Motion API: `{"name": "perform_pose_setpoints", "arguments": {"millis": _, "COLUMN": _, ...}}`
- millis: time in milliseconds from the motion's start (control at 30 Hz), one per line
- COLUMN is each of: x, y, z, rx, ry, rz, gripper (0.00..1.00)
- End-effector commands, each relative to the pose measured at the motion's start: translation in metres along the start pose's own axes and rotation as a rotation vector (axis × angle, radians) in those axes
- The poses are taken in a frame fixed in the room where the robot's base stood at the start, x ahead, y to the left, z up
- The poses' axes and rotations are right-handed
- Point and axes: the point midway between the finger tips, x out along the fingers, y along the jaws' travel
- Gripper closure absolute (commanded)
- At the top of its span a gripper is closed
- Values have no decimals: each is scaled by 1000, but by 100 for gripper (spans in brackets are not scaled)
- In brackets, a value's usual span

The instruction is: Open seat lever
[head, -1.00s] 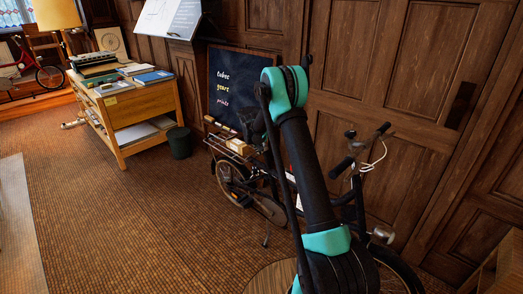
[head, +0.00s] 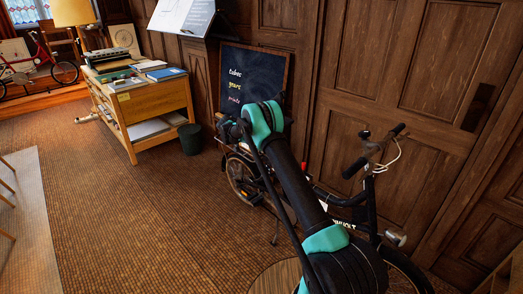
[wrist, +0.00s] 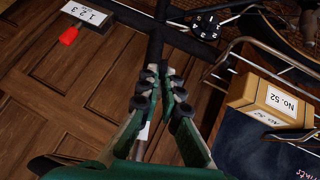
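A black bicycle (head: 240,178) stands against the panelled wall, partly behind my arm. In the wrist view, my gripper (wrist: 162,78) points at a dark frame tube (wrist: 157,40), with its two green fingers a small gap apart. The tube passes beyond the fingertips, and I cannot tell whether they touch it. A pale rod-like piece (wrist: 142,140) shows low between the fingers. I cannot make out the seat lever clearly in either view. My arm hides the gripper and most of the seat area in the head view.
A cardboard box (wrist: 270,100) marked No. 52 sits on the rear rack beside the fingers. A red piece (wrist: 69,36) lies near a numbered plate (wrist: 86,14). A wooden desk (head: 145,105), bin (head: 190,138) and chalkboard (head: 250,80) stand behind.

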Motion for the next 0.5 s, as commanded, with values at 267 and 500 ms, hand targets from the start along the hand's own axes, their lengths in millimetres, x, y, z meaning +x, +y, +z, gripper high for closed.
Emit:
{"name": "perform_pose_setpoints", "arguments": {"millis": 267, "x": 1, "y": -5, "z": 2, "rx": 80, "ry": 0, "rz": 66, "gripper": 100}}
{"name": "perform_pose_setpoints", "arguments": {"millis": 500, "x": 1, "y": -6, "z": 1, "rx": 102, "ry": -1, "rz": 83, "gripper": 100}}
